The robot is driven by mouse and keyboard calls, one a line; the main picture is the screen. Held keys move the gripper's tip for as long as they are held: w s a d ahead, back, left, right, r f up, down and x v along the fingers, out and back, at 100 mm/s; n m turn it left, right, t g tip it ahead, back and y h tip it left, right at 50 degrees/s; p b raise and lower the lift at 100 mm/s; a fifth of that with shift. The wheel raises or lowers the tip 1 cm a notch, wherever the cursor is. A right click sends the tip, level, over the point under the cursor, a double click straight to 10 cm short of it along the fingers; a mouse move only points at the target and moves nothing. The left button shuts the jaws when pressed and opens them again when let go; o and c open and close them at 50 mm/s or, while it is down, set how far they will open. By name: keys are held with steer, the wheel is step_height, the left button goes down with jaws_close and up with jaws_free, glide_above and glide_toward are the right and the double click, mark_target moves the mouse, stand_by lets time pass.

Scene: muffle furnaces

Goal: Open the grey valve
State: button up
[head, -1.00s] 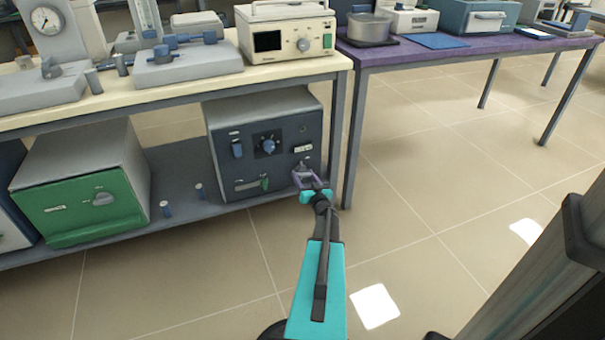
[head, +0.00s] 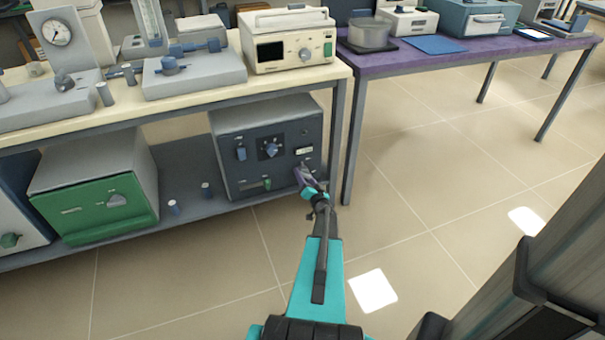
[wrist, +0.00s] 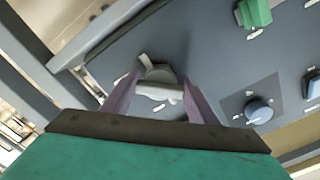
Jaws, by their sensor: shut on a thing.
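The grey valve (wrist: 158,77) sits on the dark front panel of a grey box-shaped unit (head: 265,115) on the lower shelf. In the wrist view its light grey handle lies between the two purple fingers of my gripper (wrist: 160,95). My gripper is shut on the valve. In the head view my gripper (head: 302,175) is at the lower right of the panel and hides most of the valve.
The panel also bears a blue dial (wrist: 258,110) and a green switch (wrist: 254,13). A table leg (head: 335,130) stands just right of the unit. A green-fronted box (head: 95,205) is to the left on the shelf. The floor in front is clear.

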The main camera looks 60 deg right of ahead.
steer(key=m+p, duration=0.4)
steer(key=p, duration=0.1)
steer(key=m+p, duration=0.2)
steer(key=shift+w+a+r, duration=0.15)
steer(key=shift+a+r, duration=0.1)
steer(key=shift+f+m+p, duration=0.1)
steer(key=shift+m+p, duration=1.65)
steer(key=shift+m, duration=0.15)
steer(key=o, duration=1)
steer(key=shift+o, duration=0.2)
steer(key=shift+d, duration=0.1)
steer(key=shift+s, duration=0.25)
steer(key=v, duration=1.3)
steer(key=shift+s+a, duration=0.2)
steer(key=shift+a, duration=0.15)
